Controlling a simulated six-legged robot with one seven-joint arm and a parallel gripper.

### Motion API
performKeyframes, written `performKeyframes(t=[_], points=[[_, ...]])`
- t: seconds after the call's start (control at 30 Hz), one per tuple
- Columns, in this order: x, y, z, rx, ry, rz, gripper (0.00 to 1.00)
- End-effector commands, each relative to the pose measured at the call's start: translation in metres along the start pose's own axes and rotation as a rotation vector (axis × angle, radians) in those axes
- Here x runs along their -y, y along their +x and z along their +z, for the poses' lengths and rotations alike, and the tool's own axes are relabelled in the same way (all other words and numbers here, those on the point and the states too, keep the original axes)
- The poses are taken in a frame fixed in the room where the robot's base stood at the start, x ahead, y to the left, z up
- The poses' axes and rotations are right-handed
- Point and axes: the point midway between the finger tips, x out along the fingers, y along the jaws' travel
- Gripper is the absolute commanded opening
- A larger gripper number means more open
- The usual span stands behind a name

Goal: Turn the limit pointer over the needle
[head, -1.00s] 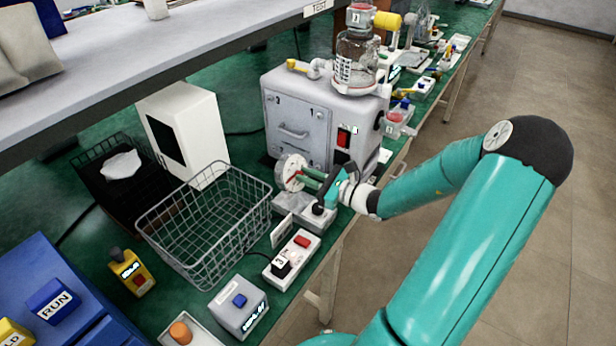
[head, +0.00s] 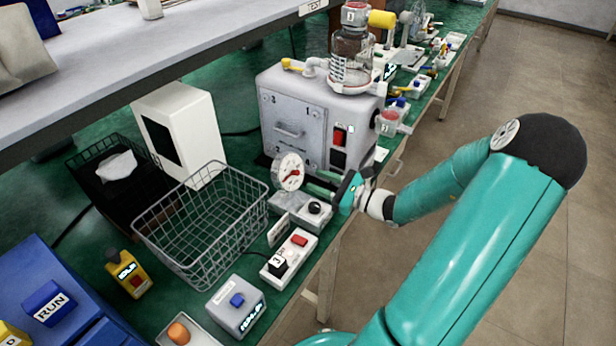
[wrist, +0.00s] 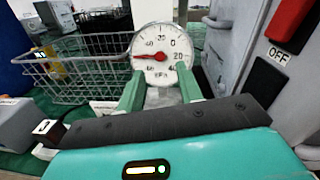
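The gauge (head: 290,168) is a round white dial standing upright on a small grey base at the bench edge. In the wrist view the dial (wrist: 163,42) faces me, with black numbers around it. A red hand (wrist: 147,56) runs from the hub towards the left side of the dial. I cannot make out a separate second hand, so I cannot tell pointer from needle. My gripper (head: 322,184) is just in front of the gauge. Its green fingers (wrist: 160,88) are apart and empty, one at each lower side of the dial, which they partly overlap.
A wire basket (head: 200,222) stands left of the gauge. A grey pump cabinet (head: 297,122) with a glass jar on top (head: 352,62) is behind it. A switch box with a red button (head: 298,240) is in front. Open floor lies right of the bench.

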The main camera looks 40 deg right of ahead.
Motion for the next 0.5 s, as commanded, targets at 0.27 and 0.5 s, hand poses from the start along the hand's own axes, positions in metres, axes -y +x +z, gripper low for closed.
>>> performKeyframes(t=[0.27, 0.5], points=[[0.001, -0.061, 0.000, -0.003, -0.001, -0.003, 0.36], [0.000, -0.086, 0.000, -0.001, 0.000, 0.000, 0.36]])
